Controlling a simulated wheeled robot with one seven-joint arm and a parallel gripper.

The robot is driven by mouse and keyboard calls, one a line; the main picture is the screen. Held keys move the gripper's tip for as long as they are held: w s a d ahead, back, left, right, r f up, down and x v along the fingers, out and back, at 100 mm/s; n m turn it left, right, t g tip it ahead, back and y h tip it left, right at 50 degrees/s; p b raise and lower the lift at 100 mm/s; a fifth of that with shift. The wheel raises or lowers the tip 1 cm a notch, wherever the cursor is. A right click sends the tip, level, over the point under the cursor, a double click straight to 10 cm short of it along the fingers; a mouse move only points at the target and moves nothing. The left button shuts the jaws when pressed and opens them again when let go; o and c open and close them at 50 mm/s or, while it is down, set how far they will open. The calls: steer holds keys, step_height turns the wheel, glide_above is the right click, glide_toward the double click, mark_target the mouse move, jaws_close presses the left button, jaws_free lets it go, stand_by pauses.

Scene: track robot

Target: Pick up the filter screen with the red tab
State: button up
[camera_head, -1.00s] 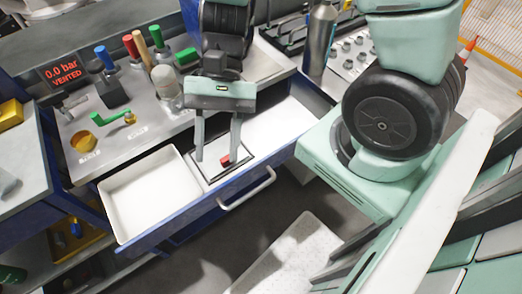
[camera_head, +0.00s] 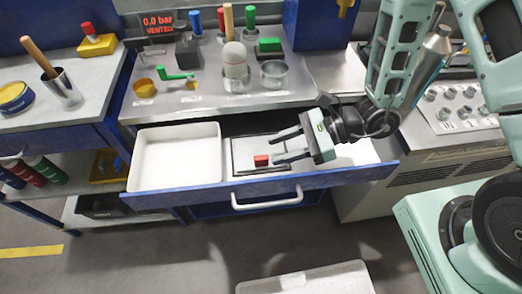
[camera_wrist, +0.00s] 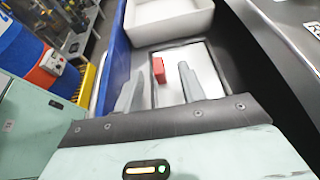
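The filter screen (camera_head: 243,150) is a pale flat panel with a dark frame, lying in the open blue drawer. Its red tab (camera_head: 261,160) is a small upright block on its front part. The screen (camera_wrist: 200,60) and the tab (camera_wrist: 158,71) also show in the wrist view. My gripper (camera_head: 277,148) is open and empty, reaching in from the right with its fingertips just right of the tab. In the wrist view my gripper (camera_wrist: 162,69) has the tab appearing between its fingertips, nearer the left finger. Contact cannot be told.
A white tray (camera_head: 150,183) fills the drawer's left part. The drawer's blue front with a white handle (camera_head: 267,203) stands before the screen. Above and behind are a green lever (camera_head: 176,76), a metal cup (camera_head: 274,75) and several coloured handles. The drawer's right part is bare.

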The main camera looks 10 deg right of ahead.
mark_target(257, 157)
steer(key=p+x, duration=0.1)
steer(key=x, duration=0.7)
steer(key=shift+s+a, duration=0.15)
steer(key=shift+a, duration=0.05)
jaws_close()
